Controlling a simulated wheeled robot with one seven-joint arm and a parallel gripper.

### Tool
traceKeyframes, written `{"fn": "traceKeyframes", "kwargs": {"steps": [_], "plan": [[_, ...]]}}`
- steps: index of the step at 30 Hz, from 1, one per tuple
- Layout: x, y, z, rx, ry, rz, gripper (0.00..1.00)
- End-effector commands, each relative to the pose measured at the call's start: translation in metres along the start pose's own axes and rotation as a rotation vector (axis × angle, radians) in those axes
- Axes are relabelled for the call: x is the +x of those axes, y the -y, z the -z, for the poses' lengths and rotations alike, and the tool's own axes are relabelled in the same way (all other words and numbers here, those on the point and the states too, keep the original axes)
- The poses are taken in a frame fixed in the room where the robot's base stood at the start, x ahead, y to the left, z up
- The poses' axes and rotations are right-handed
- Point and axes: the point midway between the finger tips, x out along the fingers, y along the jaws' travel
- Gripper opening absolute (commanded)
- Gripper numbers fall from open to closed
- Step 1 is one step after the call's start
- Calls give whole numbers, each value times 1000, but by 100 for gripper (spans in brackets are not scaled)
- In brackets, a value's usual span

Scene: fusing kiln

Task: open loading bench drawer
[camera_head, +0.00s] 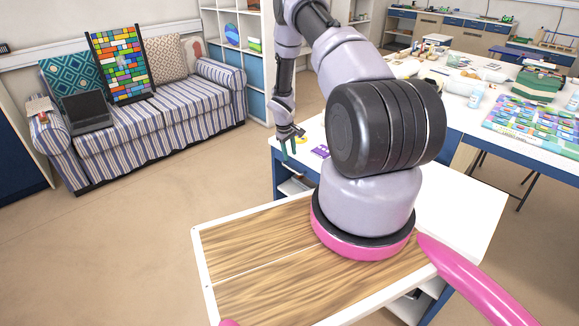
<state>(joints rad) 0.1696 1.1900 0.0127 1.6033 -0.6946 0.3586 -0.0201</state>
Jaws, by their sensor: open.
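The bench nearest me, which I take to be the loading bench (462,212), has a white top and blue sides. My arm hides much of it. Open shelf space shows under its left end. I cannot make out the drawer front or its handle. My gripper (291,146) has teal fingers pointing down. It is open, with nothing seen between the fingers, at the left end of the bench. It looks small and far off, and I cannot tell whether it touches anything.
A wood-grain surface with a white rim (265,243) lies in front. A purple item (320,151) lies on the bench. A striped sofa (160,123) stands at left, a shelf unit (257,75) behind. A cluttered worktable (462,85) is at right. The floor at left is clear.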

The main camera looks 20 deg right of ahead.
Motion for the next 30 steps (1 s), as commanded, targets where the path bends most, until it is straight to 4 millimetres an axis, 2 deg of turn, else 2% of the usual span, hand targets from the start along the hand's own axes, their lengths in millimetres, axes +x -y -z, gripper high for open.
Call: {"fn": "traceKeyframes", "kwargs": {"steps": [1, 6, 12, 17, 25, 26, 27, 29, 30], "plan": [[12, 1, -1, 0, 3, 2, 45], [44, 1, -1, 0, 1, 1, 45], [72, 0, 0, 1, 1, 1, 45], [82, 0, 0, 1, 0, 0, 45], [83, 0, 0, 1, 0, 0, 45], [83, 0, 0, 1, 0, 0, 37], [83, 0, 0, 1, 0, 0, 22], [83, 0, 0, 1, 0, 0, 0], [83, 0, 0, 1, 0, 0, 0]]}}
